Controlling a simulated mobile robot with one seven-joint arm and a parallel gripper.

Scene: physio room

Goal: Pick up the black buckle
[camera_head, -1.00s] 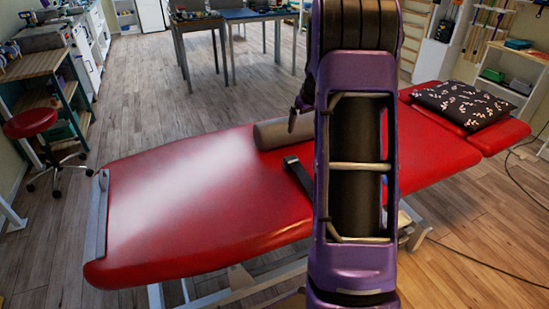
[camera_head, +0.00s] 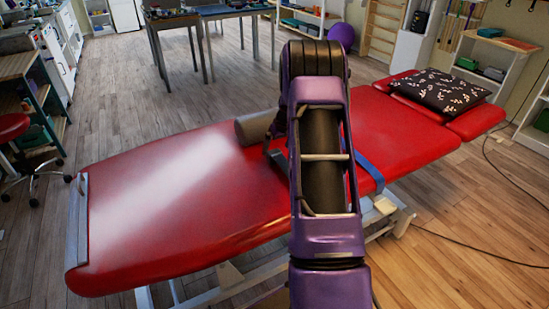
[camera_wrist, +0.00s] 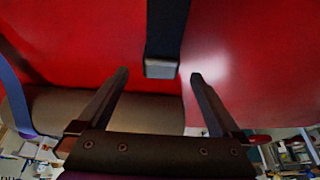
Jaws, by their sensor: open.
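The black buckle (camera_wrist: 161,68) is a dark block at the end of a black strap (camera_wrist: 166,28) lying on the red treatment couch. In the wrist view it sits between the two fingertips of my gripper (camera_wrist: 159,76), with a gap on each side. The fingers are open, and neither appears to touch it. In the head view the buckle (camera_head: 274,153) is a small dark shape left of my arm. My gripper is largely hidden by the arm there, with one dark finger showing close to the buckle.
A grey bolster (camera_head: 254,127) lies on the couch (camera_head: 180,200) just behind the buckle. A blue strap (camera_head: 370,171) crosses the couch right of my arm. A patterned pillow (camera_head: 440,92) lies at the right end. The couch's left half is clear.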

